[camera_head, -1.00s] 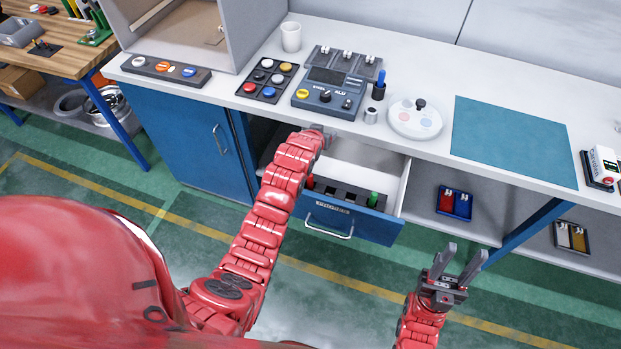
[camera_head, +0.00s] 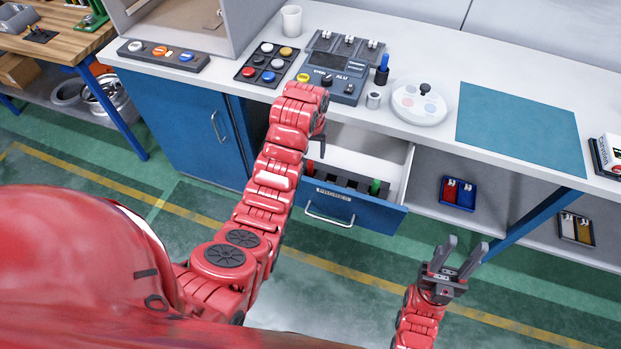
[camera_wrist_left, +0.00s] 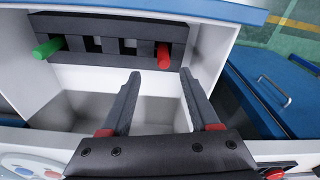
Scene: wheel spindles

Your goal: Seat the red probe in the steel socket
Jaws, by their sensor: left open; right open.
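The red probe (camera_head: 310,167) sits in the dark rack inside the open drawer, at its left end. In the left wrist view the red probe (camera_wrist_left: 163,56) shows just beyond and between my left fingertips, apart from them. My left gripper (camera_wrist_left: 160,75) is open and empty above the drawer; in the head view the left wrist (camera_head: 319,143) mostly hides it. A small steel cylinder (camera_head: 373,100), which looks like the steel socket, stands on the counter behind the drawer. My right gripper (camera_head: 464,250) is open and empty, out in front of the counter at the right.
A green probe (camera_head: 375,187) stands in the same rack (camera_wrist_left: 110,38). The drawer front (camera_head: 350,212) juts out below the counter. A blue-topped holder (camera_head: 382,72), a white round dial (camera_head: 419,103) and a control panel (camera_head: 335,82) flank the steel cylinder. The teal mat (camera_head: 520,130) is bare.

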